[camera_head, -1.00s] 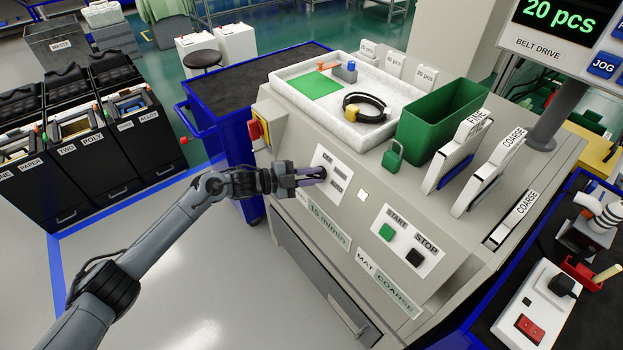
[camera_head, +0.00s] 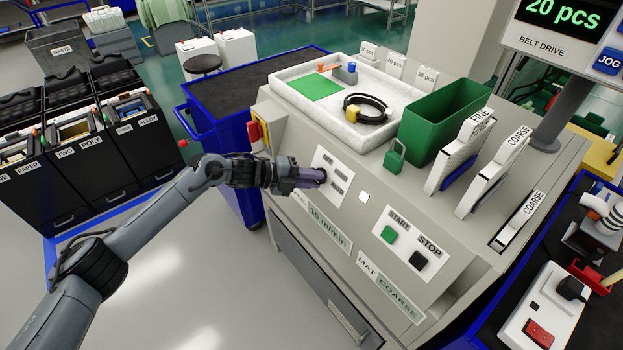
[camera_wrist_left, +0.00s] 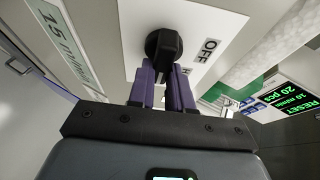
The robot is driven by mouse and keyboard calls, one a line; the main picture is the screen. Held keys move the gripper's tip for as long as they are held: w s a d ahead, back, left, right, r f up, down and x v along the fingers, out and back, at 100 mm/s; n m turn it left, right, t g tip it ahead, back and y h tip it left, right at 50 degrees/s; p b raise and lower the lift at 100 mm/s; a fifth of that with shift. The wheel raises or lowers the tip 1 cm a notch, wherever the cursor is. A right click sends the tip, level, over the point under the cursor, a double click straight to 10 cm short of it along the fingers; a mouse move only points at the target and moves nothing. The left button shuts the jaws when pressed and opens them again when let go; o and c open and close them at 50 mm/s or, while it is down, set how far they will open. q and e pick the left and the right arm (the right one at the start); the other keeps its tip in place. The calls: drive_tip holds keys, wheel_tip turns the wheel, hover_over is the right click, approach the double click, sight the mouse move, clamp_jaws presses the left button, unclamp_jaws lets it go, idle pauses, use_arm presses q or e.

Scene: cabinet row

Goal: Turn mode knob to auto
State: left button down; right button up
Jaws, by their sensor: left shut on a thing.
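The mode knob (camera_wrist_left: 163,45) is black and sits on a white label plate (camera_wrist_left: 205,20) in the left wrist view. The word OFF shows on the plate beside it, with part of another word. In the head view the plate (camera_head: 341,182) is on the cabinet's sloped front, and the knob is mostly hidden by my fingers. My left gripper (camera_head: 322,174) reaches it from the left. Its purple fingers, also in the left wrist view (camera_wrist_left: 167,75), are closed on the knob's grip. The knob's exact setting cannot be told. My right gripper is not in view.
A green START button (camera_head: 389,234) and a black STOP button (camera_head: 418,260) are on the same panel. A red and yellow switch (camera_head: 258,132) is on the cabinet's left side.

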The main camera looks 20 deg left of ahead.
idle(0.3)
use_arm(q)
drive_tip(key=c, duration=1)
unclamp_jaws()
drive_tip(key=shift+c, duration=0.2)
drive_tip(key=p+v, duration=0.2)
drive_tip(key=v, duration=0.8)
drive_tip(key=shift+s+a+r, duration=0.15)
drive_tip(key=shift+a+r, duration=0.05)
drive_tip(key=shift+a, duration=0.1)
